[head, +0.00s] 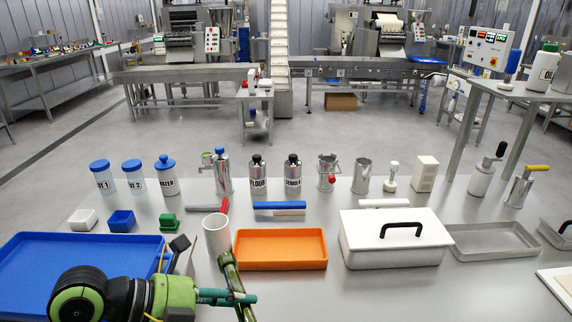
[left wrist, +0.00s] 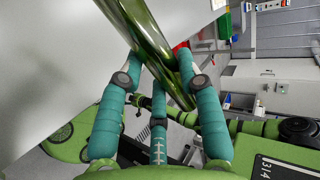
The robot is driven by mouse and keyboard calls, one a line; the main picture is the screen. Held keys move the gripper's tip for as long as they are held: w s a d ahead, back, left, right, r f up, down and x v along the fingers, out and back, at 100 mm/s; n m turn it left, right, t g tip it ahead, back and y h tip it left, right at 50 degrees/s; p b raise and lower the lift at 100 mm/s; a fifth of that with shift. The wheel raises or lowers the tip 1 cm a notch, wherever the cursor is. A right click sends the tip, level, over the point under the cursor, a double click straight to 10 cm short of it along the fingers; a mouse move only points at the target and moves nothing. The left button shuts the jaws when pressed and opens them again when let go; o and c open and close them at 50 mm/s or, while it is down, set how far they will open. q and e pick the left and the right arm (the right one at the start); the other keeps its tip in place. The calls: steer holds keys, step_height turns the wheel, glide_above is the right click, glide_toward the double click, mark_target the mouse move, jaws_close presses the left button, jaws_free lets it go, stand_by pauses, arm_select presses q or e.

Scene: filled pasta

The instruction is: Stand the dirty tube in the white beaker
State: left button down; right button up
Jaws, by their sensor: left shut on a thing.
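The dirty tube (head: 232,277) is a shiny green metallic tube. My left gripper (head: 238,297) is shut on it, with teal fingers on both sides of the tube (left wrist: 178,84) in the left wrist view. The tube is tilted, its far end overlapping the lower right of the white beaker in the head view. I cannot tell if they touch. The white beaker (head: 215,234) stands upright on the table, just beyond the tube, and the tube is outside its mouth. The tube's near end runs down to the bottom of the head view. My right gripper is not in view.
An orange tray (head: 281,264) lies right of the beaker and a large blue tray (head: 40,262) lies left. A white lidded box (head: 395,258) stands further right. Bottles, cans and small tubs line the back of the metal table (head: 335,292). Bare table shows at the front middle.

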arm_select(q)
steer(key=a+f+n+t+y, duration=0.1)
steer(key=a+f+n+t, duration=0.1)
steer(key=a, duration=0.7)
steer(key=shift+a+f+n+t, duration=0.3)
steer(key=shift+a+f+n, duration=0.1)
steer(key=shift+f, duration=0.1)
steer(key=shift+d+r, duration=0.15)
